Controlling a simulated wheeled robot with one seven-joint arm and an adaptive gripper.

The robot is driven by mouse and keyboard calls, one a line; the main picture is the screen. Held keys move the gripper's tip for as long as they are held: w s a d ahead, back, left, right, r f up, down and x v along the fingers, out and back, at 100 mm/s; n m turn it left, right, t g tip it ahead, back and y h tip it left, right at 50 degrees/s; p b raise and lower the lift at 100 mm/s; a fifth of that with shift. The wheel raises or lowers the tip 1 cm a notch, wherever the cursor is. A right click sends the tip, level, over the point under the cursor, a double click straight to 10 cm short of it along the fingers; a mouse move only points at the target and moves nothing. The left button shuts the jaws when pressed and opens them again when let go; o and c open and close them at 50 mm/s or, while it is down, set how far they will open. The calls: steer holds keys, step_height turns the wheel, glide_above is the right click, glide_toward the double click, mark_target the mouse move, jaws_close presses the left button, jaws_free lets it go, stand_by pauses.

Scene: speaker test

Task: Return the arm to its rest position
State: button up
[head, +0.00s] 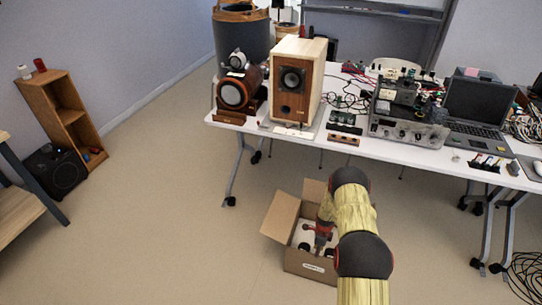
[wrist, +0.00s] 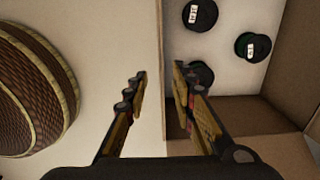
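My arm, with its yellow sleeves and dark joints, reaches forward and down to the floor in the head view. My gripper (head: 318,240) is at an open cardboard box (head: 308,264), partly hidden by the arm. In the wrist view my gripper (wrist: 160,74) has its two fingers apart, with nothing between them. The fingers straddle the line of a box wall (wrist: 245,112). Round black labelled pieces, one at the top (wrist: 200,14) and one at right (wrist: 253,46), lie inside the box. A third (wrist: 201,73) is partly behind the right finger.
A round woven brown thing (wrist: 30,90) is at left in the wrist view. A white table (head: 405,154) with speakers, electronics and a laptop (head: 478,105) stands beyond the box. A small shelf (head: 62,115) and black speaker (head: 55,172) are far left. Floor left of the box is clear.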

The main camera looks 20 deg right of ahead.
steer(key=s+a+r+n+g+y, duration=0.1)
steer(key=s+a+n, duration=0.1)
steer(key=s+n, duration=0.25)
steer(key=s+a+r+n+g, duration=0.2)
steer(key=s+a+n, duration=0.1)
steer(key=s+n, duration=0.15)
steer(key=s+a+r+n+p, duration=0.1)
steer(key=a+r+n, duration=0.2)
steer(key=r, duration=0.9)
steer(key=s+a+r+n+p, duration=0.1)
steer(key=s+a+r+n, duration=0.2)
steer(key=r, duration=0.9)
steer(key=a+r+n, duration=0.3)
steer(key=r+n, duration=0.1)
steer(key=r, duration=0.9)
steer(key=s+a+r+n+t+p, duration=0.1)
steer(key=s+a+r+n+t, duration=0.1)
steer(key=r, duration=0.9)
steer(key=s+a+r+n+t+p, duration=0.2)
steer(key=s+a+r, duration=0.4)
steer(key=r, duration=0.6)
steer(key=s+a+r+n+t+h+p, duration=0.1)
steer(key=s+a+r+t, duration=0.3)
steer(key=r, duration=0.7)
steer(key=shift+s+a+r+n+t+p, duration=0.25)
steer(key=shift+s+a+n+p, duration=0.3)
steer(key=shift+s+n, duration=0.5)
